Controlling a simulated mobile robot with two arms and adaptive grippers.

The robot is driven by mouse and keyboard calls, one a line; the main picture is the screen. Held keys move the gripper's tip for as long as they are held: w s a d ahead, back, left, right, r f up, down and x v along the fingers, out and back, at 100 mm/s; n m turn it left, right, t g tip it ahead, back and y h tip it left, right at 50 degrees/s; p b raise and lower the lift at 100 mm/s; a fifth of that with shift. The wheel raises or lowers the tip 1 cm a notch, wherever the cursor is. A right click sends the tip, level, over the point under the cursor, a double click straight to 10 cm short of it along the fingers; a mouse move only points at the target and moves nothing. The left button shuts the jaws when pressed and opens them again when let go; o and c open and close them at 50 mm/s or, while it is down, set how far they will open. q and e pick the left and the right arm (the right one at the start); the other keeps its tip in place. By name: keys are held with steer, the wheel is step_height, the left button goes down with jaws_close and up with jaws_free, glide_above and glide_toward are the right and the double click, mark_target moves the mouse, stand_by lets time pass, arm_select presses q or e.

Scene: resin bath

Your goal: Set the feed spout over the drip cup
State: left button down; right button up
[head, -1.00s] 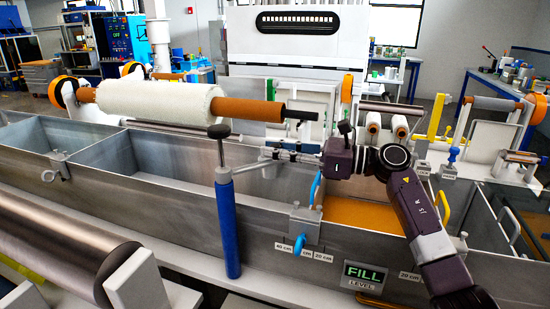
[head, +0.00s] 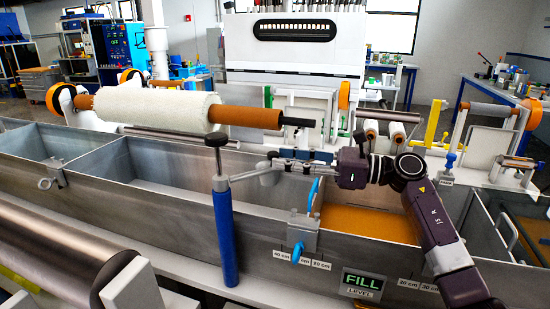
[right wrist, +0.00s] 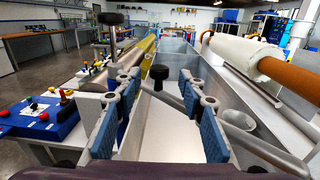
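The feed spout is a grey pipe (head: 250,174) running right from a blue post (head: 225,235) with a black knob on top. In the right wrist view the pipe (right wrist: 172,97) crosses diagonally just beyond and below my fingers, partly hidden by one finger. My right gripper (head: 292,158) is beside the pipe's right part. In the right wrist view its blue-padded fingers (right wrist: 162,120) stand wide apart, with nothing clearly held between them. My left gripper is not in view.
A steel bath (head: 150,205) with several compartments lies below, one holding orange resin (head: 365,220). A white roll on an orange bar (head: 255,118) hangs behind the spout. A blue-handled clamp (head: 303,248) sits on the front wall, left of a FILL sign (head: 362,283).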

steer(key=v, duration=0.8)
steer(key=shift+s+d, duration=0.15)
steer(key=shift+d, duration=0.05)
steer(key=shift+c, duration=0.5)
